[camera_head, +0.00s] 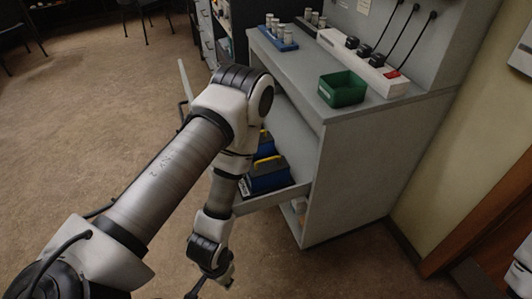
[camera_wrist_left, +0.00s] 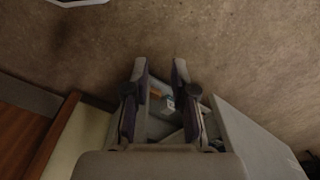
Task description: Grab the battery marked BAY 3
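A blue battery (camera_head: 268,180) with a yellow handle sits in the pulled-out drawer (camera_head: 275,200) of the grey console. A second blue battery with a yellow handle is behind it, mostly hidden by my left arm. No marking reading BAY 3 can be made out; a pale label on the nearer battery is too small to read. My left gripper (camera_head: 212,286) points down in front of and below the drawer, apart from the batteries. In the left wrist view its two fingers (camera_wrist_left: 160,72) are spread, with nothing held. My right gripper is not in view.
Small boxes (camera_wrist_left: 168,104) show on a low shelf. Floor (camera_head: 90,120) at left is clear.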

